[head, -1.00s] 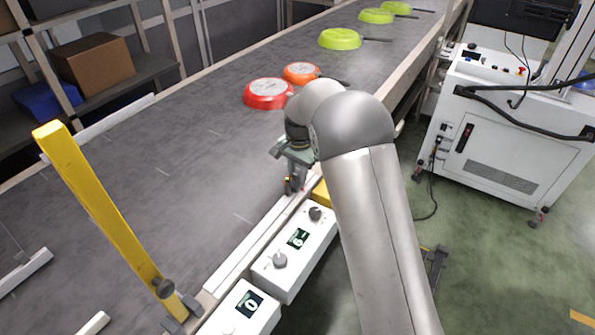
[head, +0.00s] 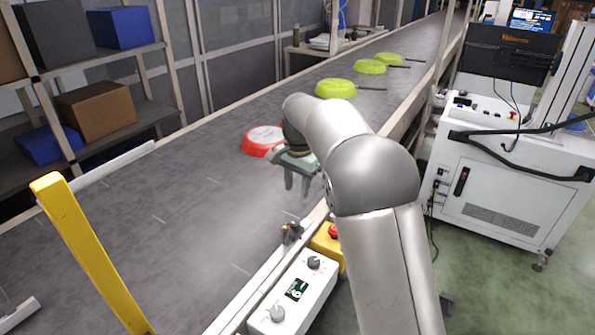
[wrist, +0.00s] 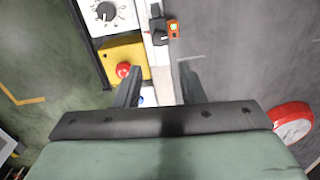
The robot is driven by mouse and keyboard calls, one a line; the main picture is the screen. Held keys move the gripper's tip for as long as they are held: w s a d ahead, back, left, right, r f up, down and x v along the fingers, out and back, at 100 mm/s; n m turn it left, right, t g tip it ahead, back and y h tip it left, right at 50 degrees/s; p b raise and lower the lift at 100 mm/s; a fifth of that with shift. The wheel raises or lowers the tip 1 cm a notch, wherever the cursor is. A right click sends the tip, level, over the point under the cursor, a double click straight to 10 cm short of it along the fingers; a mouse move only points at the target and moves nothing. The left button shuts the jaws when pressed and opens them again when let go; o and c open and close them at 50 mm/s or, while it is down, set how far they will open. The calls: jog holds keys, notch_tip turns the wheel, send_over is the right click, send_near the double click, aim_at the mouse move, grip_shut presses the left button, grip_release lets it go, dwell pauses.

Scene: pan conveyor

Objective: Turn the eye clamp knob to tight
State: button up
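A small dark clamp with an orange photo-eye (wrist: 174,28) stands on the conveyor's side rail in the wrist view. A black knob-like part (wrist: 157,24) sits beside the orange body; I take this as the eye clamp knob, but its setting is too small to read. In the head view the eye clamp (head: 290,232) is on the near rail, just left of the red button. My gripper (head: 297,188) is open and empty, above the belt and apart from the clamp. Its two fingers (wrist: 160,82) are spread in the wrist view.
A white control box (head: 295,290) with two dials and a display, and a yellow box with a red stop button (head: 333,231), flank the rail. A red pan (head: 261,141) and several green pans (head: 335,88) lie on the belt. A yellow post (head: 90,255) stands left.

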notch_tip(320, 180, up, 5)
jog(key=shift+d+f, duration=0.1)
dwell(0.3)
jog(key=s+d+n, duration=0.3)
jog(key=s+d, duration=0.7)
jog(key=s, duration=0.3)
jog(key=s+d+f+n, duration=0.1)
jog(key=s+d+f, duration=0.1)
jog(key=s, duration=0.5)
jog(key=s+d+f+n, duration=0.1)
jog(key=s+d+f, duration=0.1)
jog(key=s, duration=0.6)
jog(key=s+d+f+n, duration=0.2)
jog(key=s+f, duration=0.2)
jog(key=s, duration=0.4)
jog(key=shift+d, duration=0.2)
jog(key=shift+w, duration=0.1)
